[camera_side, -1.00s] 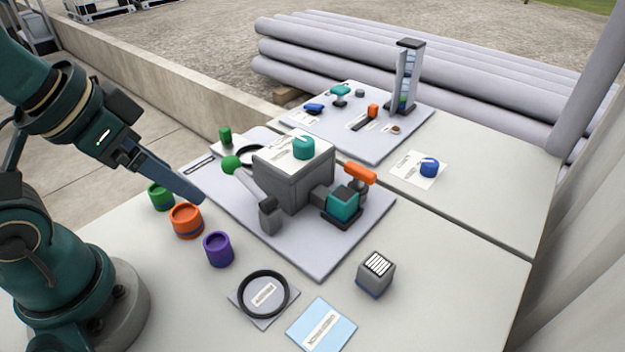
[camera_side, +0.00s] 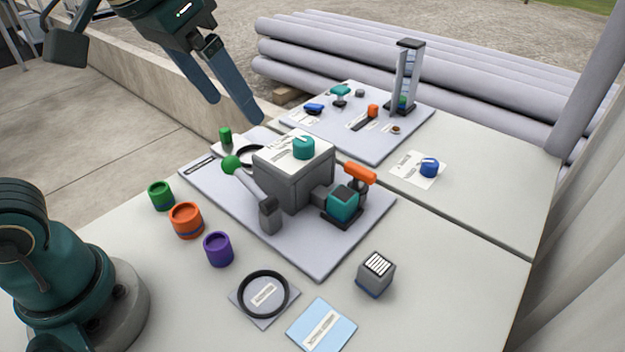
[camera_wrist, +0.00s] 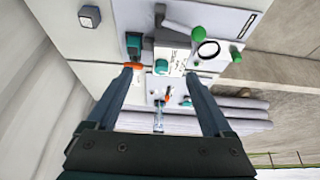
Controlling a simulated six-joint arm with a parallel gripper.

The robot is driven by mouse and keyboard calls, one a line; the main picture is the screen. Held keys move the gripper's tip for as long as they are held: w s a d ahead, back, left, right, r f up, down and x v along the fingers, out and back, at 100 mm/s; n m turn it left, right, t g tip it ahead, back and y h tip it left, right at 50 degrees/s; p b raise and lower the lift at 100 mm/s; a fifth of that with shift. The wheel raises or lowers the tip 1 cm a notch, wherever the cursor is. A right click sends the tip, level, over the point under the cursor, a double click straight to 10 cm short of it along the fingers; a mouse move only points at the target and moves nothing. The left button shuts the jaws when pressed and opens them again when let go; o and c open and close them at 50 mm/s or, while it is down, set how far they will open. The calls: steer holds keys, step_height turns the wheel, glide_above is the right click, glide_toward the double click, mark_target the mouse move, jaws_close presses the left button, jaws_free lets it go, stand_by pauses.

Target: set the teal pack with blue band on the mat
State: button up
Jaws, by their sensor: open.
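A teal block (camera_side: 342,205) with a dark top sits in a black holder at the front of the grey box. I take it for the teal pack, but I cannot make out a blue band. It also shows in the wrist view (camera_wrist: 134,41). A light blue mat (camera_side: 335,339) with a white label lies bare at the front of the table. My gripper (camera_side: 237,111) is open and empty, raised behind and left of the grey box, well away from the block. In the wrist view my gripper (camera_wrist: 158,76) has its fingers spread.
The grey box (camera_side: 290,190) carries a teal knob (camera_side: 303,148), a green-ball lever (camera_side: 232,163) and an orange handle (camera_side: 360,174) beside the block. A grey block (camera_side: 376,274) stands near the mat. Green, orange and purple (camera_side: 218,250) cups line the left.

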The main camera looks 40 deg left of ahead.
steer(key=w+d, duration=0.4)
steer(key=w, duration=0.2)
glide_above(339, 197)
steer(key=s, duration=0.3)
step_height(339, 197, down, 14)
steer(key=shift+x, duration=2.9)
steer(key=shift+s, duration=0.1)
steer(key=shift+c, duration=0.3)
jaws_close()
